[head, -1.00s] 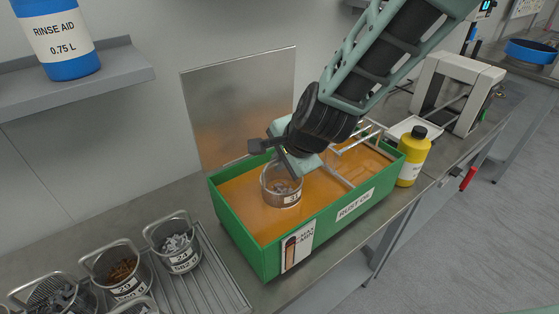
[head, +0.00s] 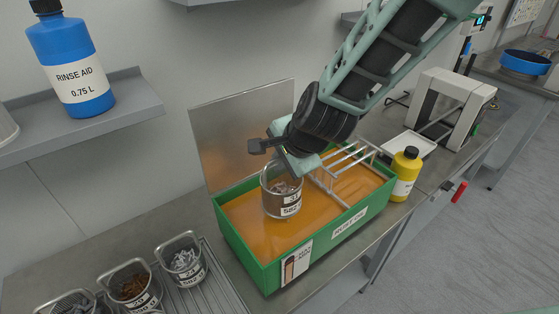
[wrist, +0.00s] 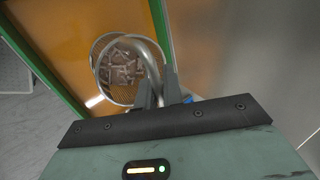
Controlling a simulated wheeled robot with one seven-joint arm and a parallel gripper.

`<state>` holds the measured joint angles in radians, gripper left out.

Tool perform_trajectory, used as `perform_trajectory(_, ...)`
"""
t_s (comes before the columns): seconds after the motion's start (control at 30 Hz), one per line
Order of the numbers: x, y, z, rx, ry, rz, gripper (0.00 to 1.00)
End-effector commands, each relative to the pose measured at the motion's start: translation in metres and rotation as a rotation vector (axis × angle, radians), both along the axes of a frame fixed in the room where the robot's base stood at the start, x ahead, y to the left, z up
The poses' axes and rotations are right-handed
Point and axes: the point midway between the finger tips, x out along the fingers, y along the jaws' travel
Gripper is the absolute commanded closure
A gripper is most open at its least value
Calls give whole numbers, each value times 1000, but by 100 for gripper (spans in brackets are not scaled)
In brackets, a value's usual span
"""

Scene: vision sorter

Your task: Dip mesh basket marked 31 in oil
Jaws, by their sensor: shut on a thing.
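The mesh basket marked 31 (head: 283,197) holds small metal parts and hangs upright from my gripper (head: 284,163) inside the outline of the green tank (head: 300,262). The tank is filled with orange-brown oil (head: 257,226) and labelled RUST OIL. Both lines of the basket's label show above the oil; I cannot tell whether its bottom touches the surface. In the wrist view my gripper (wrist: 160,93) is shut on the handle of the basket (wrist: 118,70), with parts visible inside.
A wire rack (head: 345,163) spans the tank's right part. Other baskets (head: 182,259) of parts stand on a ribbed tray at lower left. A yellow bottle (head: 404,175) stands close to the tank's right end. A metal sheet (head: 243,128) stands behind it.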

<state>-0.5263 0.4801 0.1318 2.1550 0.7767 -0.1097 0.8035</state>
Motion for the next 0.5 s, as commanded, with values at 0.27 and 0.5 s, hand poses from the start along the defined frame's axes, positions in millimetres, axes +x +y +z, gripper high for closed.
perform_trajectory(0.27, 1, 0, 25, 2, -2, 0, 100)
perform_trajectory(0.5, 1, 0, 42, 2, -2, 0, 100)
